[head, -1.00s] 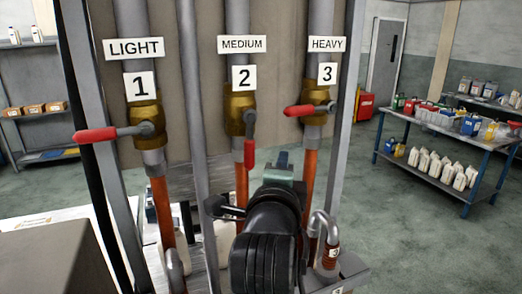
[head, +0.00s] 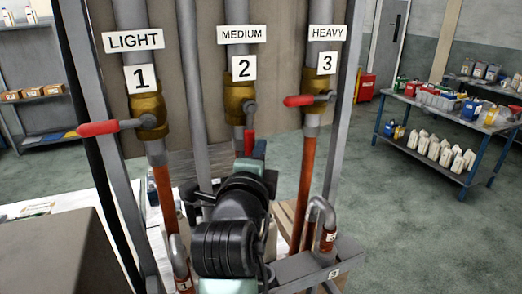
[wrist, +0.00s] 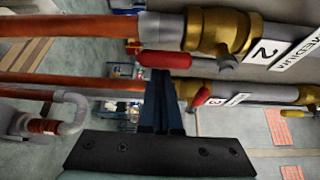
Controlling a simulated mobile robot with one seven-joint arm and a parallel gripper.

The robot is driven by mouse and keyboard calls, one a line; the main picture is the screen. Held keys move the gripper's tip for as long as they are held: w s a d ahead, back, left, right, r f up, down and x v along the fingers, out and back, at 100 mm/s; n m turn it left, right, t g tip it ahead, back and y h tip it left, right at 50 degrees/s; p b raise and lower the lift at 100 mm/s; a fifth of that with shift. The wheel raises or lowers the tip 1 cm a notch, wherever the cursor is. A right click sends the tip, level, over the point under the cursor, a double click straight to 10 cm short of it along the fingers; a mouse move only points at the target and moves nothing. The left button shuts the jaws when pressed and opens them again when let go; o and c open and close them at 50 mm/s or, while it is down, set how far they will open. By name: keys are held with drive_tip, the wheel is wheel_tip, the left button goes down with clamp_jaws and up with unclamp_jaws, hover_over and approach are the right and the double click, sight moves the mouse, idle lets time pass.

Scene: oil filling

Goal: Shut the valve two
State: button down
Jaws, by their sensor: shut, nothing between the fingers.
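Valve two is a brass valve (head: 240,95) on the middle pipe, under the MEDIUM and 2 labels. Its red handle (head: 249,143) points straight down along the pipe. In the wrist view, turned sideways, the valve body (wrist: 222,30) is at the top and the handle (wrist: 165,61) lies just beyond my fingertips. My gripper (head: 259,150) is shut and empty, its tips close beside the right side of the handle in the head view. The fingers also show in the wrist view (wrist: 162,78). I cannot tell whether they touch the handle.
Valve one (head: 147,115) at left and valve three (head: 314,103) at right have red handles pointing left. Valve three's pipe (head: 307,170) and a curved spout (head: 325,218) stand close to my arm. A shelf table (head: 440,115) with bottles is far right.

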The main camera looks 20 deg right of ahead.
drive_tip(key=shift+a+m+y, duration=0.3)
drive_tip(key=shift+a+m, duration=0.15)
drive_tip(key=shift+m, duration=0.15)
drive_tip(key=shift+a+r+m+g+y+b, duration=0.1)
drive_tip(key=shift+a+m+g+y+b, duration=0.2)
drive_tip(key=shift+a+m+g+b, duration=0.3)
drive_tip(key=a+r+m+g+y+p, duration=0.2)
drive_tip(key=a+r+m+y+p, duration=0.2)
drive_tip(key=a+r+m+y, duration=0.2)
drive_tip(key=shift+s+r+m, duration=0.15)
drive_tip(key=shift+m, duration=0.65)
drive_tip(key=shift+a+r, duration=0.1)
drive_tip(key=shift+r, duration=0.05)
idle(0.4)
